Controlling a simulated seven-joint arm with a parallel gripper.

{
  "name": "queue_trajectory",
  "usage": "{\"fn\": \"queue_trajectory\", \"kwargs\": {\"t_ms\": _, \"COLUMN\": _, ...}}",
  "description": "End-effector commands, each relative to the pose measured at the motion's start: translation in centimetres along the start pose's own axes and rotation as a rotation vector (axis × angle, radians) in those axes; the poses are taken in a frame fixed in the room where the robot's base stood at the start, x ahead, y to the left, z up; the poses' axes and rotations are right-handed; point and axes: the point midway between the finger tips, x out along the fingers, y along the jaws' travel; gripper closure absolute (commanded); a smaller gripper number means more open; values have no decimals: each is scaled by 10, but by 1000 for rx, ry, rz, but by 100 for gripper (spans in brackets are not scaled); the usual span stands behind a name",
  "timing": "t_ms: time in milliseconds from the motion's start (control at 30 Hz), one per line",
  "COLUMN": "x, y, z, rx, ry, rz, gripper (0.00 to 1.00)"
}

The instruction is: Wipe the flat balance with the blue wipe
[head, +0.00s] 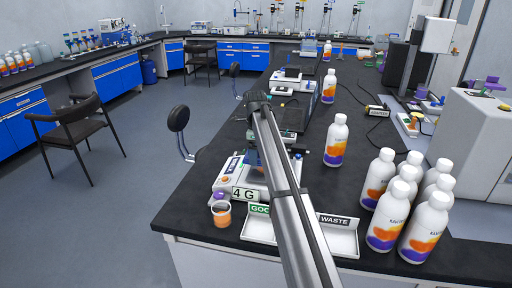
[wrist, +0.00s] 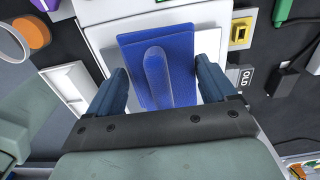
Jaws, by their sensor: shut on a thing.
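The blue wipe (wrist: 183,52) is a flat blue pad with a rounded raised grip, seen in the wrist view. My gripper (wrist: 158,78) is shut on it, with one dark finger at each side. The pad lies over the white flat balance (wrist: 98,32), covering much of its top; I cannot tell whether it touches. In the head view the balance (head: 226,178) stands on the near end of the dark bench, behind the "4 G" sign. My arm hides most of the wipe and part of the balance there.
A cup with orange content (head: 221,214) stands at the front left of the balance. A GOOD tray (head: 258,229) and a WASTE tray (head: 340,240) lie in front. Several white bottles (head: 388,215) crowd the right, and one bottle (head: 336,142) stands alone behind.

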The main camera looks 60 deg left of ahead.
Motion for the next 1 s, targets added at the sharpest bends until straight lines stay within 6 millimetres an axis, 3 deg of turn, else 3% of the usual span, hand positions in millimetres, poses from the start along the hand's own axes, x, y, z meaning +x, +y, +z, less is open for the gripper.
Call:
{"fn": "queue_trajectory", "kwargs": {"t_ms": 333, "x": 37, "y": 1, "z": -4, "rx": 1, "ry": 0, "rz": 0, "gripper": 39}}
{"fn": "queue_trajectory", "kwargs": {"t_ms": 367, "x": 35, "y": 0, "z": -7, "rx": 2, "ry": 0, "rz": -1, "gripper": 44}}
{"fn": "queue_trajectory", "kwargs": {"t_ms": 1000, "x": 35, "y": 0, "z": -65, "rx": 2, "ry": 1, "rz": 0, "gripper": 44}}
